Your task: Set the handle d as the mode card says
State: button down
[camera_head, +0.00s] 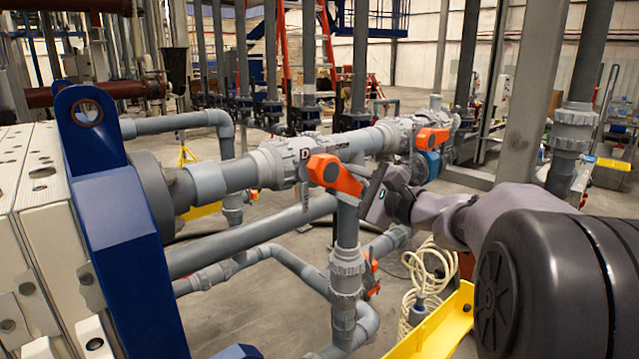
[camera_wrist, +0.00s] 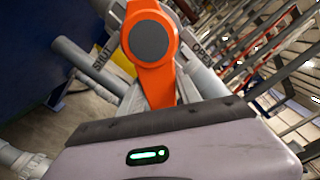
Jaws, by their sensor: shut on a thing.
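Handle d (camera_head: 335,174) is an orange lever on a grey valve body beside a plate marked D (camera_head: 304,156). In the head view it slants down to the right, toward my gripper (camera_head: 371,186). My gripper is shut on the lever's outer end, which its dark jaws hide. In the wrist view the handle (camera_wrist: 158,82) has a round grey hub cap (camera_wrist: 149,41) and runs down to the gripper (camera_wrist: 163,108). A "SHUT" label (camera_wrist: 103,58) is left of the hub and an "OPEN" label (camera_wrist: 200,50) is right of it. I see no readable mode card.
Another orange handle (camera_head: 432,138) sits farther along the pipe at right. A lower orange handle (camera_head: 370,272) is below. A blue press frame (camera_head: 120,230) stands at left. A coiled cream hose (camera_head: 425,270) and a yellow beam (camera_head: 437,325) are near my arm.

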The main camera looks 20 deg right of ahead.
aim_at(348, 173)
jog(key=shift+d+r+n+b, duration=0.2)
jog(key=shift+r+n+b, duration=0.15)
jog(key=shift+n+b, duration=0.35)
jog(key=shift+w+d+r+n, duration=0.15)
jog(key=shift+d+r+n, duration=0.1)
jog(key=shift+r+n, duration=0.75)
jog(key=r+n, duration=0.1)
jog(key=n, duration=0.3)
jog(key=shift+r, duration=0.4)
jog(key=c, duration=0.8)
grip_release()
jog(key=shift+c, duration=0.2)
jog(key=shift+f, duration=0.15)
jog(key=shift+d, duration=0.1)
jog(key=v, duration=0.7)
jog(key=shift+f, duration=0.1)
